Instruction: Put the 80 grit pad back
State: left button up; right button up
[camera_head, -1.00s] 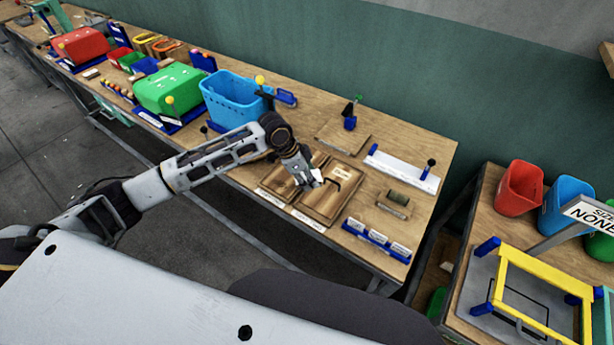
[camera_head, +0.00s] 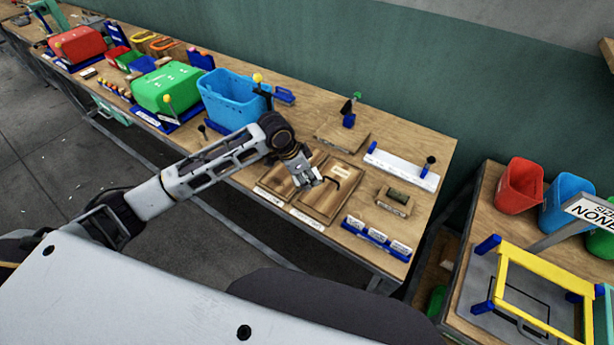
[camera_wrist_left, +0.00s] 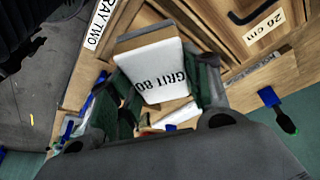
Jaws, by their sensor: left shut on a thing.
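My left gripper (camera_head: 312,180) is shut on the 80 grit pad. In the left wrist view the pad (camera_wrist_left: 160,75) is a block with a white face reading "GRIT 80" and a tan-brown side. It sits between the two dark fingers (camera_wrist_left: 164,92). In the head view the gripper is above the two wooden trays, and the pad is hardly visible there. A blue rack (camera_head: 375,241) with several white-labelled pieces stands at the bench's front edge, right of the gripper. My right gripper is not in view.
The right wooden tray (camera_head: 325,208) has a black handle. A small block on a wooden base (camera_head: 394,202) lies to its right. A white strip with blue ends (camera_head: 400,170) is behind. A blue basket (camera_head: 232,98) and a green box (camera_head: 168,88) stand left.

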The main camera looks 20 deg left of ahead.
pick_arm(q)
jog(key=shift+s+a+n+b, duration=0.2)
jog(key=shift+s+n+b, duration=0.15)
jog(key=shift+n, duration=0.55)
jog(key=n, duration=0.1)
jog(key=a+n+t+y+b, duration=0.1)
jog(key=n, duration=0.1)
jog(key=shift+s+a+r, duration=0.3)
jog(key=shift+s+r, duration=0.1)
jog(key=a+n, duration=0.1)
jog(key=n, duration=0.1)
jog(key=s+a+r+n+y+b, duration=0.1)
jog(key=a+n, duration=0.1)
jog(key=a+n+t+y, duration=0.1)
jog(key=shift+s+a+r+n, duration=0.15)
jog(key=shift+s+a+n, duration=0.15)
jog(key=shift+n, duration=0.1)
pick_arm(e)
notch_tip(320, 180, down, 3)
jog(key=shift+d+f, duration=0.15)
pick_arm(q)
jog(key=shift+a, duration=0.1)
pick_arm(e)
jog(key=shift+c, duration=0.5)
